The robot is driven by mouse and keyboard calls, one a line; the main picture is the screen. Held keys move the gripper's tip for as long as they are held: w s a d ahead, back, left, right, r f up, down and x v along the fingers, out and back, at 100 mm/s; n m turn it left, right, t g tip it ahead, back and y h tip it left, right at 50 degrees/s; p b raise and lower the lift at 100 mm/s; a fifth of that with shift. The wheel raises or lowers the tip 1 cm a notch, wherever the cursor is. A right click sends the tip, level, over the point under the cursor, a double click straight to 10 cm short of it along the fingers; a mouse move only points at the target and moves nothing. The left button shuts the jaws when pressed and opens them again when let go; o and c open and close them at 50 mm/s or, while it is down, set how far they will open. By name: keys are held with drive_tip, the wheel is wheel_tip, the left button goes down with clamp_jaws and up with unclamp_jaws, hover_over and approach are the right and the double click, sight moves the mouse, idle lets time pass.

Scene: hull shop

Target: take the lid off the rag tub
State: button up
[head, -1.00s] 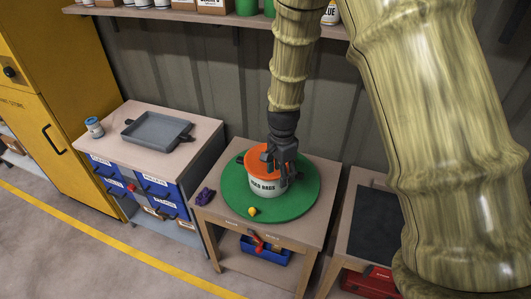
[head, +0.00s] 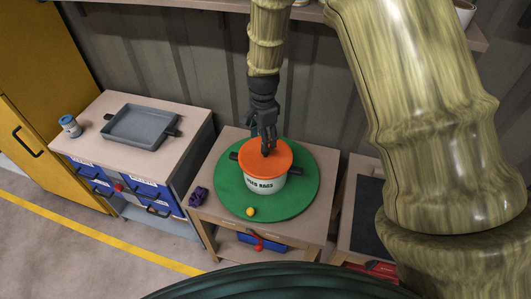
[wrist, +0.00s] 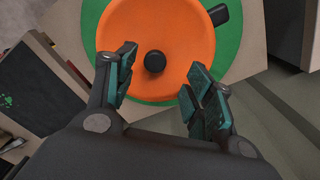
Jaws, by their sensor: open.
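The rag tub (head: 262,184) is a white pot with "USED RAGS" lettering and dark side handles. It stands on a round green mat (head: 300,200) on a wooden table. Its orange lid (head: 258,158) sits on top, and in the wrist view the lid (wrist: 150,25) has a dark round knob (wrist: 155,61) at its middle. My gripper (head: 268,146) is above the lid, pointing down. In the wrist view my gripper (wrist: 160,85) is open, its fingers apart, with the knob showing between and just beyond the fingertips. I cannot tell the exact height gap.
A yellow ball (head: 250,211) and a purple object (head: 199,196) lie near the tub. A grey tray (head: 142,125) and a small jar (head: 70,126) stand on the left bench. A shelf (head: 310,12) runs above, and a yellow cabinet (head: 35,110) stands at the far left.

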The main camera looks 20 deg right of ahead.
sight(265, 153)
drive_tip(key=shift+f, duration=0.5)
drive_tip(key=shift+s+f, duration=0.15)
drive_tip(key=shift+f, duration=0.05)
drive_tip(key=shift+s+d+f+p, duration=0.1)
drive_tip(key=shift+d+f+p, duration=0.1)
drive_tip(key=shift+f+p, duration=1.2)
drive_tip(key=shift+f, duration=1.1)
drive_tip(key=c, duration=1.2)
